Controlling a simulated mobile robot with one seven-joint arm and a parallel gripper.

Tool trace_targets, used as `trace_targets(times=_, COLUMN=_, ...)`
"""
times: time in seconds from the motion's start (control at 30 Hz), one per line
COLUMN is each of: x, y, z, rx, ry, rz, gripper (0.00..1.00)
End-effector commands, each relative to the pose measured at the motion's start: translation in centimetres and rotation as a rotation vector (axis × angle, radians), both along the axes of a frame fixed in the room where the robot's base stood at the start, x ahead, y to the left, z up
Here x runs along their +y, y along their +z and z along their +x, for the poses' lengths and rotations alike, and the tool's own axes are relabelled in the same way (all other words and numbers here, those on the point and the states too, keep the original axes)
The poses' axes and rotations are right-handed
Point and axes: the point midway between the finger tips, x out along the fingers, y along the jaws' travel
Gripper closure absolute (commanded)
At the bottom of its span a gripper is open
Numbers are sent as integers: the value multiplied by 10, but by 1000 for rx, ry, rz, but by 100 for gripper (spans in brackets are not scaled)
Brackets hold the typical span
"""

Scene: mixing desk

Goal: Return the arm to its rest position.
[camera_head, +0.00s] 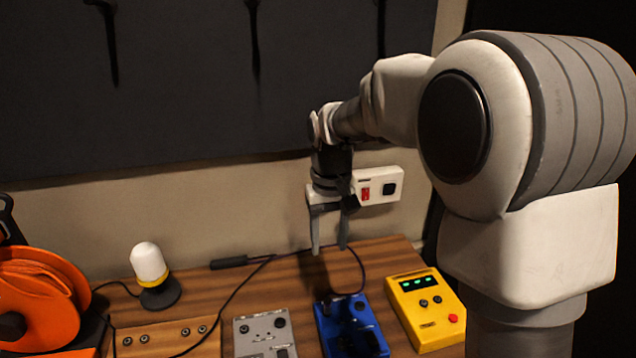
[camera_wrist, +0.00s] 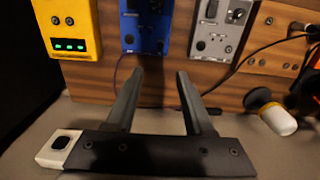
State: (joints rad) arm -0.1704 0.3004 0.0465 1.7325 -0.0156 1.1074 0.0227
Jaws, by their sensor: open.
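My gripper (camera_head: 329,232) hangs with its fingers pointing down above the back part of the wooden desk (camera_head: 290,273). The two grey fingers stand apart with nothing between them. In the wrist view my gripper (camera_wrist: 158,75) is also open and empty, with the desk's wood grain showing between the fingers. My arm reaches from the right side of the head view toward the back wall. The blue box (camera_head: 348,325) and the grey box (camera_head: 263,333) stand in front of and below the gripper, apart from it.
A yellow box (camera_head: 425,308) with green lights stands at the desk's right. A white lamp (camera_head: 149,263) and an orange cable reel (camera_head: 38,300) are at the left. Black cables cross the desk. A white wall box (camera_head: 378,187) shows behind the gripper.

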Motion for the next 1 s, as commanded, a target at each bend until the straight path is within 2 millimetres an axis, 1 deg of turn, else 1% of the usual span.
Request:
trace_targets(times=0.07, x=-4, y=6, z=-4, rx=-13, ry=-5, rz=2, gripper=47)
trace_targets(times=0.17, x=-13, y=22, z=-17, rx=-47, ry=-19, rz=5, gripper=47)
trace_targets(times=0.3, x=-30, y=48, z=-47, rx=-116, ry=-45, rz=13, gripper=47)
trace_targets(times=0.4, x=-42, y=63, z=-71, rx=-165, ry=-66, rz=19, gripper=47)
trace_targets(times=0.53, x=-57, y=77, z=-103, rx=-232, ry=-93, rz=25, gripper=47)
trace_targets(times=0.73, x=-76, y=86, z=-153, rx=-334, ry=-135, rz=35, gripper=47)
trace_targets(times=0.9, x=-87, y=84, z=-191, rx=-415, ry=-167, rz=43, gripper=47)
trace_targets(times=1.0, x=-91, y=80, z=-207, rx=-450, ry=-181, rz=45, gripper=47)
